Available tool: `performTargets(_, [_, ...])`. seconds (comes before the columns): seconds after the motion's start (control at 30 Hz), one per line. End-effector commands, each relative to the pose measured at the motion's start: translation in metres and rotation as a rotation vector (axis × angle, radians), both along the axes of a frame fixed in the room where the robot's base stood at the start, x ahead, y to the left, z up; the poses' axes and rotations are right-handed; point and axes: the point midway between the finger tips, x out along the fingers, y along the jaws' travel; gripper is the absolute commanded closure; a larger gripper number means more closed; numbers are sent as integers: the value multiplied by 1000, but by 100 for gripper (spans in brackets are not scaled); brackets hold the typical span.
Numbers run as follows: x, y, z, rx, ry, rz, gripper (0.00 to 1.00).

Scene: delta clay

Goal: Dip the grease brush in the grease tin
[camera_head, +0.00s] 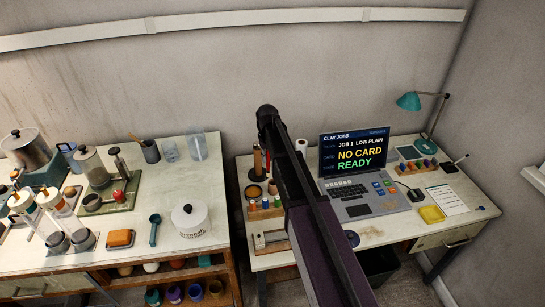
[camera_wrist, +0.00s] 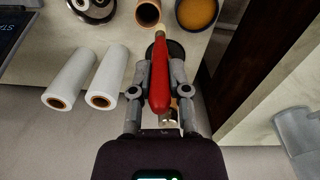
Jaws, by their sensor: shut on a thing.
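The grease brush (camera_wrist: 159,80) has a red handle and lies between my gripper's fingers in the wrist view. My gripper (camera_wrist: 160,88) is shut on this handle. The bristles cannot be made out clearly. The grease tin (camera_wrist: 197,12), a dark round tin with amber grease, is at the top right of the wrist view, apart from the brush. In the head view the tin (camera_head: 253,192) sits at the left part of the right-hand desk. My arm hides most of my gripper there.
A dark disc lies behind the brush. A rack of small bottles (camera_head: 265,205) is before the tin. A laptop (camera_head: 355,170) is right of my arm.

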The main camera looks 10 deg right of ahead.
Motion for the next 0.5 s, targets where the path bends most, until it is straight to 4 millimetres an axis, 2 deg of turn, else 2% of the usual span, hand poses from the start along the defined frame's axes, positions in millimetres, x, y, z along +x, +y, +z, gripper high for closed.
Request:
performTargets(0.3, [-4,52,-9,-3,0,2,100])
performTargets(0.5, [-5,65,-10,-4,-1,0,100])
